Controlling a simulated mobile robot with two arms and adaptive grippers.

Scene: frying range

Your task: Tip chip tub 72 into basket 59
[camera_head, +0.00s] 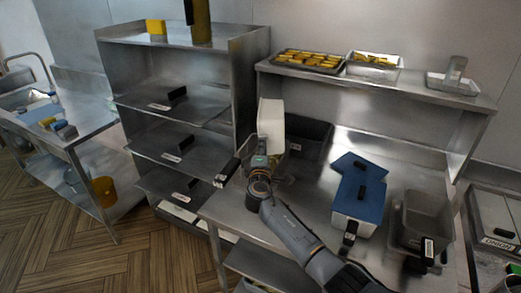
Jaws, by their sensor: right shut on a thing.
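My right gripper (261,165) is over the left part of the steel counter, its arm coming in from the bottom right. It is shut on a white tub (271,122), which stands up tall in the picture beyond the fingers. The tub's opening and any contents are hidden, and I see no readable number on it. A dark, open container (310,134) is right behind and to the right of the tub. A black handle with a white label (228,171) is just left of the gripper. I cannot tell which container is basket 59. My left gripper is not in view.
A blue-topped bin (346,209) and a grey container (410,217) stand on the counter to the right. The upper shelf (411,88) holds a tray of yellow pieces (309,60) and a tub of chips (373,64). A steel rack (250,72) stands close on the left.

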